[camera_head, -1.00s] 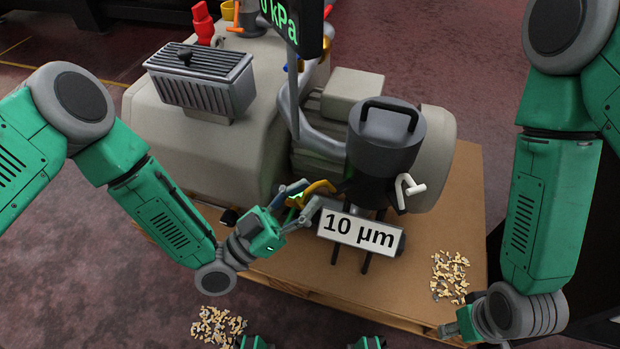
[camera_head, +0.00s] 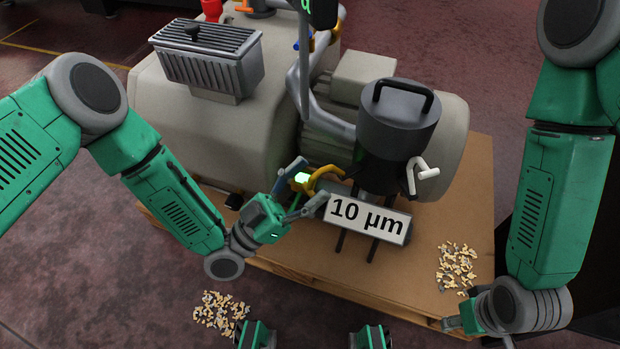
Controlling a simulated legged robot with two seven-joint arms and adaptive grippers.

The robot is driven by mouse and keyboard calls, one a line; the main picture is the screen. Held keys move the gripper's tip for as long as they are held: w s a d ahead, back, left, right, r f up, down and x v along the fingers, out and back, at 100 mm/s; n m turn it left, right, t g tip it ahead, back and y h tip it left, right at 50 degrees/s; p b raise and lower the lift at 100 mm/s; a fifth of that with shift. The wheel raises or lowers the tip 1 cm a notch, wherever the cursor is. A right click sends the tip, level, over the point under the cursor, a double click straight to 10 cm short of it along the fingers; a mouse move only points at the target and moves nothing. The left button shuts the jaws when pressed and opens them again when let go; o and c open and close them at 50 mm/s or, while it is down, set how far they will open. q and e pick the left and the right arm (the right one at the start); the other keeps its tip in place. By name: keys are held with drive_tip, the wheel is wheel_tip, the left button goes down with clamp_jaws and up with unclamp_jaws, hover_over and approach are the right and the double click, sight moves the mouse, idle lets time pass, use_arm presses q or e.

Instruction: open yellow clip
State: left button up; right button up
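The yellow clip (camera_head: 324,174) is a curved lever on the left side of the dark grey filter canister (camera_head: 397,130). My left gripper (camera_head: 311,181) is at the clip, with its two fingers spread apart, one above and one below the clip's curved outer end. A bright green glow lies between the fingers. I cannot tell whether a finger touches the clip. A white clip (camera_head: 424,173) sticks out on the canister's right side. My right gripper (camera_head: 456,322) is low at the right, away from the canister, and its fingers are hardly visible.
A sign reading "10 µm" (camera_head: 368,215) sits just below the clip, close to the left gripper's lower finger. A beige pump (camera_head: 215,135) stands behind on a wooden pallet (camera_head: 462,205). Piles of chips lie on the pallet (camera_head: 457,268) and floor (camera_head: 221,313).

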use_arm(q)
drive_tip(key=shift+s+f, duration=0.1)
drive_tip(key=shift+s, duration=0.05)
drive_tip(key=v, duration=1.2)
drive_tip(key=shift+w, duration=0.2)
